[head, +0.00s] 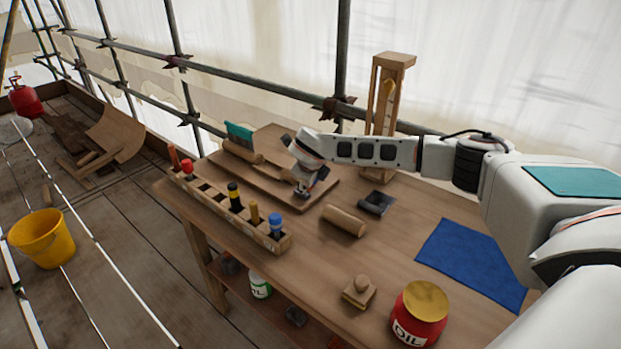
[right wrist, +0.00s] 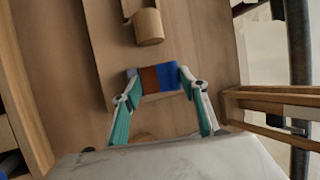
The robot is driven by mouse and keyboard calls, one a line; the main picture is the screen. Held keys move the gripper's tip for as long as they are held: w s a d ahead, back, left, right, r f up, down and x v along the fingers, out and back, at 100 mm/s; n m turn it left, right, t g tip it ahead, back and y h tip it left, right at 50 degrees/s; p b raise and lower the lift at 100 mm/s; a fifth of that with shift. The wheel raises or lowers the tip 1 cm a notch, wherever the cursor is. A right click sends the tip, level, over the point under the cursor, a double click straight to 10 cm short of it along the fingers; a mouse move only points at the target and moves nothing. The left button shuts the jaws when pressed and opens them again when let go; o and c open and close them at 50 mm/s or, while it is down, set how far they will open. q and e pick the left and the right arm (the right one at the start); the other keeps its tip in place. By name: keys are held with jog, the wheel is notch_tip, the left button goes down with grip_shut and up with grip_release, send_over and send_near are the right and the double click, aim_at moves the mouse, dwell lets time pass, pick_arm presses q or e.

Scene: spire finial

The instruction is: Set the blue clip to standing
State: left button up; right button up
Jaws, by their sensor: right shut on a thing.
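My right gripper (head: 304,188) comes in from the right in the head view, over the wooden board on the bench. I take this piece to be the blue clip (right wrist: 168,77). It lies crosswise between the fingertips, over or on the board; I cannot tell whether it touches. In the head view the fingers mostly hide it. My left gripper is not in view.
A wooden roll (head: 243,151) and a teal piece (head: 239,132) are beyond the gripper. A rack (head: 219,202) of several tools lines the near-left edge. A wooden post frame (head: 392,80) stands at the back. Another roll (head: 344,221) and a blue mat (head: 473,262) lie to the right.

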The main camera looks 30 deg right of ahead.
dwell(0.4)
jog(key=o, duration=1.1)
jog(key=shift+s+a+r, duration=0.15)
jog(key=shift+r, duration=0.2)
jog(key=v, duration=1.1)
jog(key=shift+s+a, duration=0.1)
jog(key=shift+s, duration=0.05)
